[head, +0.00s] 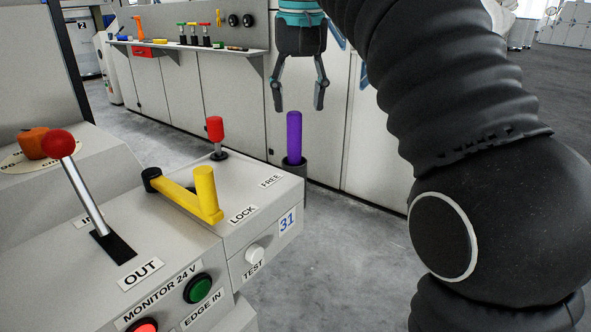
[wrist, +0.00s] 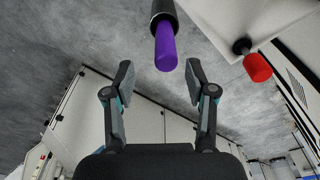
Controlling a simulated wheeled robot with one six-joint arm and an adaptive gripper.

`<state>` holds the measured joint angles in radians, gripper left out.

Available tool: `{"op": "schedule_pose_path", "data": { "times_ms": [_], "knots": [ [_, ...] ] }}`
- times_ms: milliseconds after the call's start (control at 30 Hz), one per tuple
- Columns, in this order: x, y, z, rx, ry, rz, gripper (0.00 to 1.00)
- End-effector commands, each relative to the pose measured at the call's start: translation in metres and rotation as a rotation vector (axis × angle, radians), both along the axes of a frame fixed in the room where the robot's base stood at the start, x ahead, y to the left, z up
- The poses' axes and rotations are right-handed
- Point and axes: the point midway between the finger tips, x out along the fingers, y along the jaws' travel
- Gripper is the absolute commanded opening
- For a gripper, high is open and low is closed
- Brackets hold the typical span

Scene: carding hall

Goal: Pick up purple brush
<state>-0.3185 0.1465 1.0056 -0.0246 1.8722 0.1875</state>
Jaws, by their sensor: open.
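The purple brush (head: 294,137) shows as a purple cylinder standing upright in a dark round holder (head: 293,168) beside the grey control console. Its lower part is hidden in the holder. In the wrist view the brush (wrist: 165,47) shows at the top centre, sticking out of its dark holder (wrist: 163,12). My gripper (head: 298,108) is open and empty, fingers pointing down, in the head view just above the brush top. In the wrist view its fingertips (wrist: 159,82) are spread wide, with the brush end beyond them and in line with the gap. I see no contact.
The console has a red-knobbed lever (head: 214,135), a yellow handle (head: 205,190), another red-balled lever (head: 60,145) and a green button (head: 198,288). A shelf (head: 180,47) with several coloured tools runs along the machine behind. The floor (head: 340,260) in front is clear.

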Motion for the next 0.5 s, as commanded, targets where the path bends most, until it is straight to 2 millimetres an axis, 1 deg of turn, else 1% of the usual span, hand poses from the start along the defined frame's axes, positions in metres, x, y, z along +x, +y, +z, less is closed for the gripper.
{"op": "schedule_pose_path", "data": {
  "times_ms": [33, 100, 333, 500],
  "knots": [
    [0.0, 0.0, -0.01, 0.0, 0.001, 0.0, 0.56],
    [0.001, 0.0, -0.018, 0.0, 0.0, 0.0, 0.56],
    [0.003, 0.001, -0.03, 0.0, -0.001, 0.0, 0.56],
    [0.002, 0.007, -0.053, 0.0, 0.0, 0.002, 0.56]
  ]
}}
